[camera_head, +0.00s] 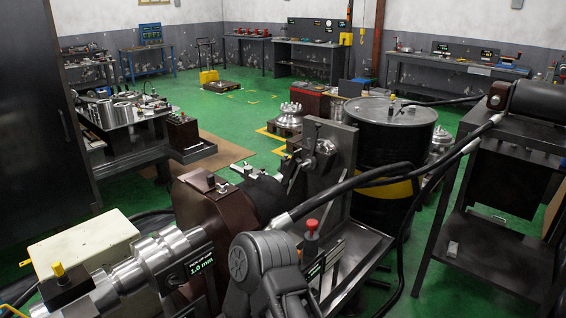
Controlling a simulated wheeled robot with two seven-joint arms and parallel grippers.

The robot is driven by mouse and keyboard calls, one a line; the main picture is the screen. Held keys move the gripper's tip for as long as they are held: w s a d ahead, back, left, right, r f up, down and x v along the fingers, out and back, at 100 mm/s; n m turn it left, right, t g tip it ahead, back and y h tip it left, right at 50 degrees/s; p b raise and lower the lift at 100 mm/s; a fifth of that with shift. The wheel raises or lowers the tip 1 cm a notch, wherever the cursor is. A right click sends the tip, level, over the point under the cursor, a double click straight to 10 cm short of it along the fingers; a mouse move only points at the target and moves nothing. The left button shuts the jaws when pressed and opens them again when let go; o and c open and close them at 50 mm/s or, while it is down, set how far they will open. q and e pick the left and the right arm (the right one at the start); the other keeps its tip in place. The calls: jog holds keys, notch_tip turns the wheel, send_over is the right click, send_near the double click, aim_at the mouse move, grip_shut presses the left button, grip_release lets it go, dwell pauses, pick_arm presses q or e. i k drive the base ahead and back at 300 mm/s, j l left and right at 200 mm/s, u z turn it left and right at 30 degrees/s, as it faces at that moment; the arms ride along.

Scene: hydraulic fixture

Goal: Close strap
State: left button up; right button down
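The hydraulic fixture stands in the middle foreground. It has a grey upright metal plate (333,150), a dark brown housing (200,208) and a steel cylinder (165,262) with a "1.0 mm" label. Metal clamp parts (310,160) sit between the housing and the plate. I cannot make out which part is the strap, or whether it is open. A dark grey jointed part, which looks like one of my arm links, rises at the bottom middle in front of the fixture. I see no gripper fingertips on either side.
A red-topped knob (312,226) stands close behind the grey link. A thick black hose (365,180) runs from the fixture to the right. A black drum (385,150) stands behind it, and a dark stand (490,200) at right. Green floor (240,105) is clear farther back.

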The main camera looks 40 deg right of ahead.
aim_at(288, 167)
jog(key=l, duration=0.4)
jog(key=k+l+u, duration=0.1)
jog(key=l, duration=0.3)
jog(key=k+l, duration=0.15)
jog(key=l, duration=0.25)
jog(key=l+u, duration=0.1)
jog(key=l, duration=0.3)
jog(key=k, duration=0.05)
